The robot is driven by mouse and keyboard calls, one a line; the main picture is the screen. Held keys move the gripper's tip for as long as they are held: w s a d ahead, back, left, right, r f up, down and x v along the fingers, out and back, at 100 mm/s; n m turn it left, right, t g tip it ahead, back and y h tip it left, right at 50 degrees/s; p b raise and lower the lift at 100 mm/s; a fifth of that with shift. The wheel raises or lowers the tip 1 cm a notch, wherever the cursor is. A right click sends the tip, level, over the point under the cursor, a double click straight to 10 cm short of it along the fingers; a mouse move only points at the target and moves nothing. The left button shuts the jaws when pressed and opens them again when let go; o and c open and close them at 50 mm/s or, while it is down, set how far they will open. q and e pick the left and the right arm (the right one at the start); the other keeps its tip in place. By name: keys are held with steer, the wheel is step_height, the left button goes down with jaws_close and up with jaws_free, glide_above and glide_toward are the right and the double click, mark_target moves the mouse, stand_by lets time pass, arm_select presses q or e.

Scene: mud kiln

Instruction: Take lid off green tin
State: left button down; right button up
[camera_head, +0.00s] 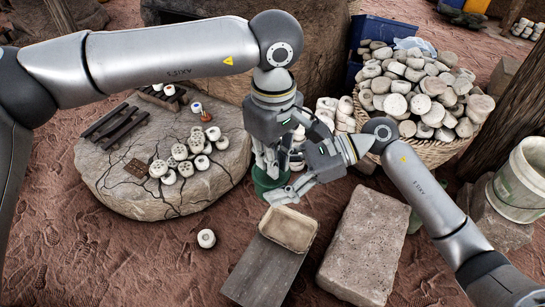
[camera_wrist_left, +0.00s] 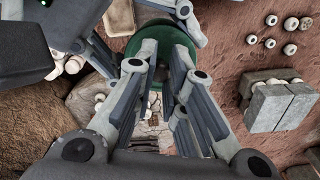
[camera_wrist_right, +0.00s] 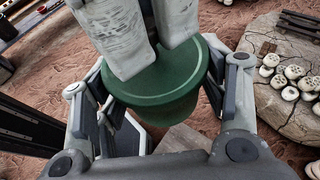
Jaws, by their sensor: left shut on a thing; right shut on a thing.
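The green tin (camera_head: 266,182) is mostly hidden by both grippers in the head view, just right of the round stone slab. In the right wrist view its round green lid (camera_wrist_right: 166,82) sits on top of the green tin body (camera_wrist_right: 172,110). My left gripper (camera_head: 270,163) points down from above, its fingers at the lid; its grip point is partly hidden. My right gripper (camera_head: 279,192) reaches in from the right, its fingers on either side of the tin body. In the left wrist view green shows between and behind the left fingers (camera_wrist_left: 158,65).
The cracked stone slab (camera_head: 120,190) with several pale discs lies left. A tray (camera_head: 288,230) on a grey block (camera_head: 262,275) and a stone block (camera_head: 362,245) stand in front. A basket (camera_head: 440,150) of discs is at the back right.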

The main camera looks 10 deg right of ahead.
arm_select(q)
steer(key=shift+d+r, duration=0.3)
steer(key=shift+r, duration=0.2)
arm_select(e)
steer(key=shift+s+f, duration=0.2)
steer(key=shift+f, duration=0.45)
arm_select(q)
steer(key=shift+r+g+y, duration=0.3)
steer(key=shift+g+y, duration=0.2)
arm_select(e)
steer(key=shift+d, duration=0.1)
arm_select(q)
steer(key=shift+a+f, duration=0.1)
steer(key=shift+a, duration=0.05)
arm_select(e)
steer(key=shift+r, duration=0.2)
steer(key=shift+w, duration=0.1)
arm_select(q)
steer(key=shift+r+t+h, duration=0.5)
steer(key=shift+r+h, duration=0.05)
steer(key=shift+h, duration=0.05)
arm_select(e)
steer(key=shift+r, duration=0.15)
